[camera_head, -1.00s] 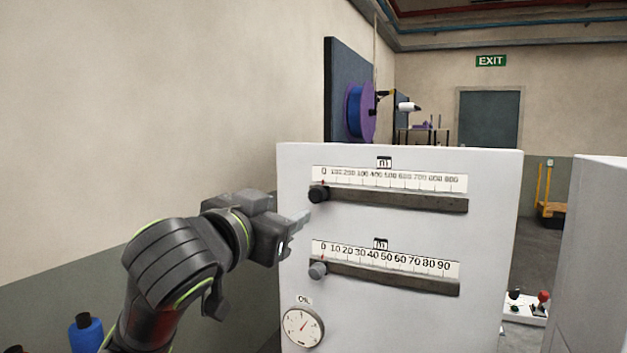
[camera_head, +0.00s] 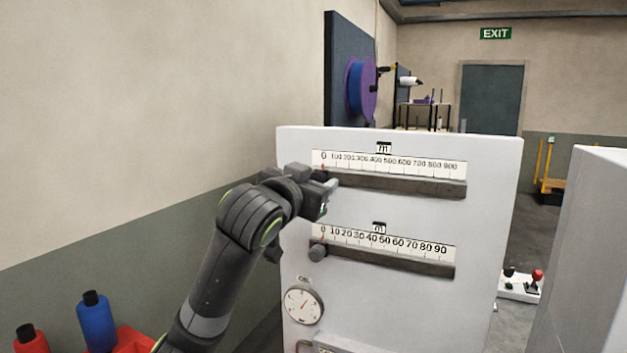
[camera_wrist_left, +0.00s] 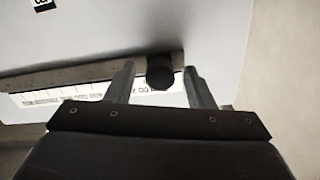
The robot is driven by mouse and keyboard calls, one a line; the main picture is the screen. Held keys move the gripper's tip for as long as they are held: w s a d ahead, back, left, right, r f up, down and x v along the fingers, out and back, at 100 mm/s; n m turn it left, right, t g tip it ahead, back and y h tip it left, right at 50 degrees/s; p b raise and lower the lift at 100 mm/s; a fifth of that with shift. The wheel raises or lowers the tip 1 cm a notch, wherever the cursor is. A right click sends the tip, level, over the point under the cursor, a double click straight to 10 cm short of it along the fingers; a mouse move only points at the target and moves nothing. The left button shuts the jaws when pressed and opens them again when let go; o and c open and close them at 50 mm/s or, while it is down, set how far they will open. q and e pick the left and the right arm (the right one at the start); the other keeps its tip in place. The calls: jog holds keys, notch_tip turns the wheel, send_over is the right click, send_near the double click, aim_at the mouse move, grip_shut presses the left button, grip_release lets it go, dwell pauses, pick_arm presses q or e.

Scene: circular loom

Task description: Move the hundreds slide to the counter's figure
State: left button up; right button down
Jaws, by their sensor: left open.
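The hundreds slide's black knob (camera_wrist_left: 160,72) shows in the left wrist view, between the two fingertips of my left gripper (camera_head: 329,192). The fingers are open, with a small gap visible on each side of the knob. In the head view the gripper hides the knob at the left end of the upper rail (camera_head: 410,186). The red pointer above it stands at 0 on the hundreds scale (camera_head: 390,164), which runs to 900. The counter's figure is not seen. My right gripper is not in view.
Below is a tens scale (camera_head: 388,242) with its grey knob (camera_head: 317,252) at 0. An oil gauge (camera_head: 303,305) sits lower left on the white panel (camera_head: 490,220). Bottles, one blue (camera_head: 95,322), stand at lower left. A white cabinet (camera_head: 590,250) stands at right.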

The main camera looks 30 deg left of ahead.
pick_arm(q)
jog(key=shift+c, duration=0.5)
grip_shut()
dwell(0.8)
